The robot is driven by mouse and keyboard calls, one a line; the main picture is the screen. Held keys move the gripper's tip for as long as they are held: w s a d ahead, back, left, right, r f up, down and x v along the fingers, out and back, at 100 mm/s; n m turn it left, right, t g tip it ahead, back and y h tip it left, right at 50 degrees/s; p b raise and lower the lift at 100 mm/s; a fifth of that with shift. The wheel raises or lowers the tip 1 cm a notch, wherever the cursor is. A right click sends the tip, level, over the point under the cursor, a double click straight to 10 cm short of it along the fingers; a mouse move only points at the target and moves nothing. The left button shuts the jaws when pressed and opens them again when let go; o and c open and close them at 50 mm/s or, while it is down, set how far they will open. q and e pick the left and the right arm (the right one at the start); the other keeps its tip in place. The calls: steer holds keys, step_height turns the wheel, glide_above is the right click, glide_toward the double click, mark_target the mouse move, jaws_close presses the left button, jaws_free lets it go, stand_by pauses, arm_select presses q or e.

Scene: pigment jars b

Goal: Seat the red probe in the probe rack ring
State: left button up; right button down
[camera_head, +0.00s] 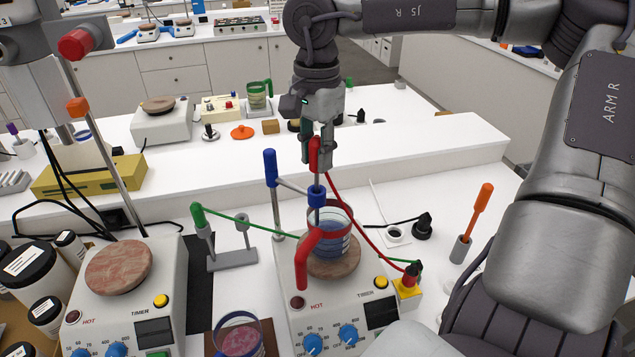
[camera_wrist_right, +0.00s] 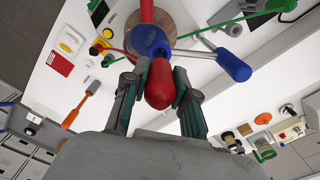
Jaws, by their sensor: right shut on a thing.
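The red probe (camera_head: 315,150) is upright between the fingers of my right gripper (camera_head: 318,148), which is shut on its handle. Its shaft runs down into the blue ring (camera_head: 317,196) of a clamp stand above the beaker (camera_head: 333,240); whether its tip is in the liquid I cannot tell. In the right wrist view the probe's handle (camera_wrist_right: 160,85) lies between the fingers (camera_wrist_right: 155,95), by the blue ring (camera_wrist_right: 150,40). The grey probe rack (camera_head: 232,260) stands left of the beaker. A green probe (camera_head: 198,215) sits in its left ring; its right ring (camera_head: 242,220) looks empty.
The beaker has a red handle and stands on a hot plate (camera_head: 335,300). The stand's blue knob (camera_head: 270,165) rises between rack and probe. A red cable (camera_head: 360,232) runs to a yellow socket block (camera_head: 405,290); a green cable crosses behind the beaker. An orange-handled tool (camera_head: 482,200) stands right.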

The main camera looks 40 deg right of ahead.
step_height(320, 180, up, 14)
steer(key=p, duration=1)
stand_by(0.8)
steer(key=shift+f, duration=0.1)
